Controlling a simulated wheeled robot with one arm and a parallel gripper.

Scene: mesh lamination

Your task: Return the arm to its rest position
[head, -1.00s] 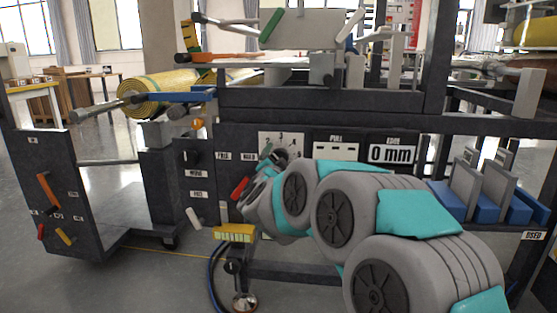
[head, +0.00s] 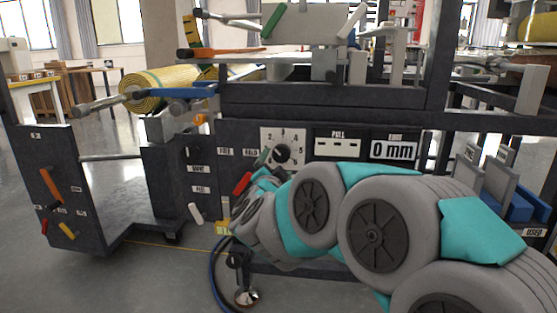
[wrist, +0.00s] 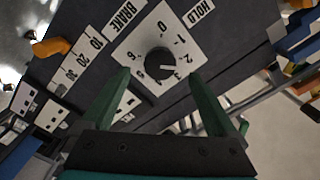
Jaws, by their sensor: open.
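My gripper (wrist: 160,76) shows in the wrist view as two green fingers, open and well apart. Nothing is between the fingers. Beyond them is a black round knob (wrist: 160,62) on a white numbered dial plate; the fingers look clear of the knob. In the head view my grey and teal arm reaches from the lower right to the machine's front panel. The knob (head: 282,154) shows uncovered there, just above the end of my arm. A green fingertip (head: 262,157) shows at its left; the rest of the gripper is mostly hidden by the wrist.
A red lever (head: 242,184) and a white lever (head: 195,213) stick out close to my wrist. A blue-handled bar (head: 188,92) and a yellow mesh roll (head: 148,92) are at the left. Blue holders (head: 521,208) stand at the right. Open floor (head: 125,280) shows at lower left.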

